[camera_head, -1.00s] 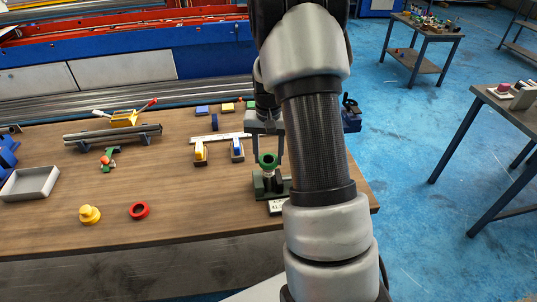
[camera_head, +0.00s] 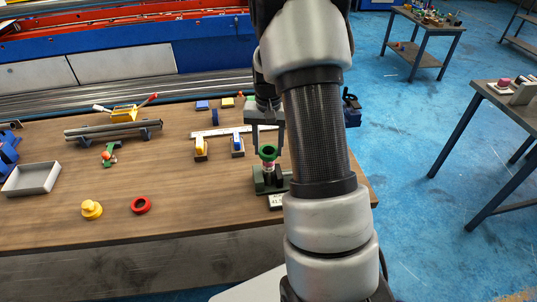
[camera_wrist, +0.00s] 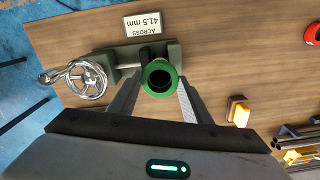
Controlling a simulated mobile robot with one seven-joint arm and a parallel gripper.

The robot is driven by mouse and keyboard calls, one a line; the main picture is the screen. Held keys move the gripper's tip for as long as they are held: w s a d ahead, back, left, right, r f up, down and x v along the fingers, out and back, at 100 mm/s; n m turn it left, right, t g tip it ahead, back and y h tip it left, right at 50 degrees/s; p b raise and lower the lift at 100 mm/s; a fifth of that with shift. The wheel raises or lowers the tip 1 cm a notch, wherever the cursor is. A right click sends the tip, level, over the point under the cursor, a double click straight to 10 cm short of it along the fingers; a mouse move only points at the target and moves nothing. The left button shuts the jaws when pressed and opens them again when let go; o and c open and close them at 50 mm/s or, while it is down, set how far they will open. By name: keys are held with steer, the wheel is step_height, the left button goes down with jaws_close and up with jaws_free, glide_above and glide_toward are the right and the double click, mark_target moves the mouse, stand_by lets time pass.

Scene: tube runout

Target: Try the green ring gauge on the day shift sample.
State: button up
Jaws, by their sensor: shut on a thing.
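My gripper (camera_head: 267,146) is shut on the green ring gauge (camera_head: 267,153), a short green collar. In the wrist view the green ring gauge (camera_wrist: 146,77) sits between the fingertips, with its round opening towards the camera. Below it stands a dark green vise (camera_head: 259,181), also in the wrist view (camera_wrist: 172,52). A short pale pinkish piece (camera_head: 268,165) shows between the ring and the vise. I cannot tell whether the ring is around its top or just above it. No day shift label is readable.
A sign reading "ACROSS 41.5 mm" (camera_wrist: 144,24) lies by the vise, and a handwheel (camera_wrist: 87,78) is at its side. Yellow (camera_head: 92,210) and red (camera_head: 141,205) ring pieces lie front left. A grey tray (camera_head: 32,178) is far left. The front middle is clear.

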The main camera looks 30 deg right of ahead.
step_height(320, 180, up, 5)
steer(key=p, duration=0.3)
steer(key=shift+r, duration=0.2)
steer(key=shift+f, duration=0.15)
